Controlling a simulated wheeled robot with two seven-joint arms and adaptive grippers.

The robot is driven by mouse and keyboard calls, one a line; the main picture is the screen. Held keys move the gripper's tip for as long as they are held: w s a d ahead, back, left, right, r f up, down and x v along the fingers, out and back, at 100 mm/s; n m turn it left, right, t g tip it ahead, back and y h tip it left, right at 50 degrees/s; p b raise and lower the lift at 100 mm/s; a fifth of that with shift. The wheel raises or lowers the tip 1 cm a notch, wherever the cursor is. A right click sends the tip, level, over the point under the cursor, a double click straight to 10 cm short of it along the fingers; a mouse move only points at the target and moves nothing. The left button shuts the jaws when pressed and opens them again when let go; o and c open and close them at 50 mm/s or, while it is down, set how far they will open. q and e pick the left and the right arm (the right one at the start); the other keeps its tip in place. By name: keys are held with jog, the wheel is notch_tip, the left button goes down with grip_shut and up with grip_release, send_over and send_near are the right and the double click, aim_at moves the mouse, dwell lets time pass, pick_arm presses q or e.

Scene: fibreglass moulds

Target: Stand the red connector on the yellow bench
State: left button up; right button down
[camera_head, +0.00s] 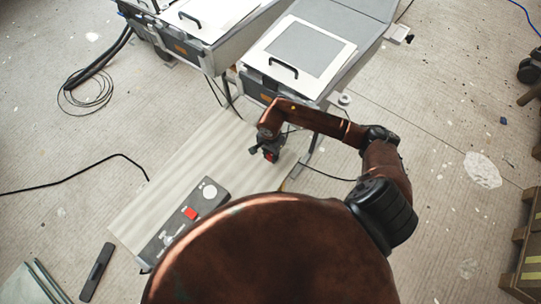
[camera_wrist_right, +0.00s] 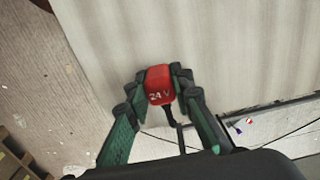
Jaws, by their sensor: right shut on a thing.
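The red connector (camera_wrist_right: 159,83), marked "24 V", is between the fingertips of my right gripper (camera_wrist_right: 162,76) in the right wrist view, with a black lead at its lower end. The right gripper (camera_head: 266,148) is shut on it. In the head view the connector (camera_head: 269,156) is a small red patch under the gripper, over the right part of the pale, cream bench (camera_head: 150,205). The bench's top also fills the upper part of the wrist view (camera_wrist_right: 230,50). I cannot tell whether the connector touches it. My left gripper is not in view.
A dark grey panel (camera_head: 165,238) with a red square and a pale disc lies at the bench's front. Black cables (camera_head: 100,165) lie on the floor. The middle of the bench is clear.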

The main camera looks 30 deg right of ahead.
aim_at(271, 154)
jog(key=c, duration=1.7)
grip_release()
notch_tip(271, 154, up, 12)
jog(key=shift+r, duration=0.1)
